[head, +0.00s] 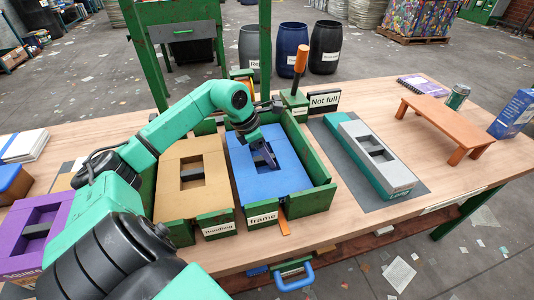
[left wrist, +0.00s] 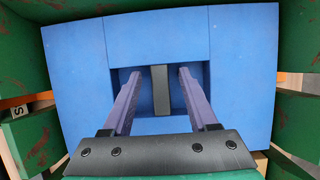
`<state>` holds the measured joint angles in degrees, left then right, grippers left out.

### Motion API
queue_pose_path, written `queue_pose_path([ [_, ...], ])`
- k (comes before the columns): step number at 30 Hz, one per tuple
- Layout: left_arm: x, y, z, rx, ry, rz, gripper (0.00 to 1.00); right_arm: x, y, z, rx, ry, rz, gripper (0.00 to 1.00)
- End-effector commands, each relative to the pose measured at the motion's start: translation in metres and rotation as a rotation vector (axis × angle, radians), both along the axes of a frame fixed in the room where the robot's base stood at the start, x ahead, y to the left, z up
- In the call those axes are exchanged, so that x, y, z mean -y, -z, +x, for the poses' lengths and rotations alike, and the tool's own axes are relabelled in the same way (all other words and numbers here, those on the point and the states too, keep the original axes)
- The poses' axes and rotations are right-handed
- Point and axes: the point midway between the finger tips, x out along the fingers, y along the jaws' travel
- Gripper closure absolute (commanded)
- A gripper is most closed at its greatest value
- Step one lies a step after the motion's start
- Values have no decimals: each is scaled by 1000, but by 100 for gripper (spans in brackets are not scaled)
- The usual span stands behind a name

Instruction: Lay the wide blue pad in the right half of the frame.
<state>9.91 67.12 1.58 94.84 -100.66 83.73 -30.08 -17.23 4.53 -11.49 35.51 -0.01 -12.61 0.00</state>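The wide blue pad (head: 287,181) lies inside the right half of the green-walled frame (head: 318,200), and looks flat. It has a rectangular window with a dark grip bar (left wrist: 161,90) across it. My left gripper (head: 264,158) is over this window, pointing down. In the left wrist view its two purple fingers (left wrist: 156,78) are open, one on each side of the bar, with a gap on both sides. The blue pad (left wrist: 75,85) fills most of that view between green walls. My right gripper is not in view.
A tan pad (head: 172,172) lies in the section to the left. A purple block (head: 30,240) is at the far left. A grey pad on a green block (head: 372,155) lies to the right. A brown bench (head: 440,125) and an orange-handled tool (head: 300,62) stand on the table.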

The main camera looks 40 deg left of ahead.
Motion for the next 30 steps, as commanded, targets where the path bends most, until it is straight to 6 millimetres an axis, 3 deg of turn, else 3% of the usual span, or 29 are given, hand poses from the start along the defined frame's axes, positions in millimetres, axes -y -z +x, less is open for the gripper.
queue_pose_path([
  [9, 0, -1, 0, -1, 0, 1, 38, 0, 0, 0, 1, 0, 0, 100],
  [14, -5, -14, -5, 1, -1, 3, 38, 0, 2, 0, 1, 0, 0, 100],
  [17, -9, -32, -12, 0, -1, 5, 38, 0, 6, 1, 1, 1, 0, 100],
  [24, -24, -98, -33, 2, -2, 3, 38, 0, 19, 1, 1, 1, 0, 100],
  [30, -31, -131, -44, 2, -1, 1, 38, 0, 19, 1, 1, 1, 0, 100],
])
